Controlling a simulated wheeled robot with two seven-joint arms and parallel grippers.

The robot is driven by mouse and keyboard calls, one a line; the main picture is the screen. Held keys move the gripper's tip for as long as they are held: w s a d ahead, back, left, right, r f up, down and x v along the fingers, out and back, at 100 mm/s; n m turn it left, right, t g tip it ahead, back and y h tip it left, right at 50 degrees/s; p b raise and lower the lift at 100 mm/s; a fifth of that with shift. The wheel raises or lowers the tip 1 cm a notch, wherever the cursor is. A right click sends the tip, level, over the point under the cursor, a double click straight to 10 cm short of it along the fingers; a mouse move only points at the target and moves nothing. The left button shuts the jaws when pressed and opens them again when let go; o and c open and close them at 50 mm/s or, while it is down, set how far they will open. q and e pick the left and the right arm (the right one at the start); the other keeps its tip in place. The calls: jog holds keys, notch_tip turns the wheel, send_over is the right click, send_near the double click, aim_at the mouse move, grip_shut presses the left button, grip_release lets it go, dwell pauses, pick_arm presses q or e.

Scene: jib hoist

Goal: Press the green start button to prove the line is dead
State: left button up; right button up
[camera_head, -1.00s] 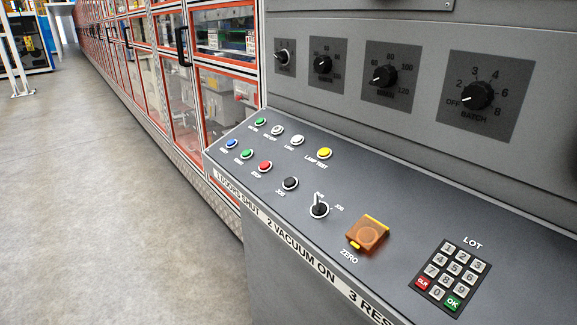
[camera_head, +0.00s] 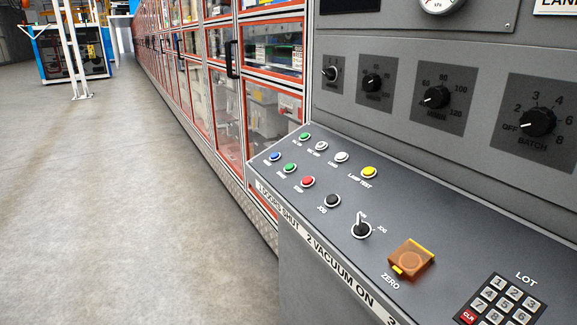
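A control desk (camera_head: 375,185) with a sloped grey top stands at the right. Its front row of buttons holds a blue button (camera_head: 275,156), a green button (camera_head: 289,168) and a red button (camera_head: 307,181); the small labels are too blurred to read surely. A second green button (camera_head: 304,136) sits in the back row at its left end. Which green one is the start button I cannot tell surely. Neither of my grippers shows in the head view.
The desk also bears a black JOG button (camera_head: 332,201), a selector switch (camera_head: 362,228), an orange ZERO cover (camera_head: 411,259), a keypad (camera_head: 503,302) and a yellow lamp-test button (camera_head: 369,172). A row of red-framed glazed doors (camera_head: 228,95) runs away leftward. The floor (camera_head: 120,200) at left is clear.

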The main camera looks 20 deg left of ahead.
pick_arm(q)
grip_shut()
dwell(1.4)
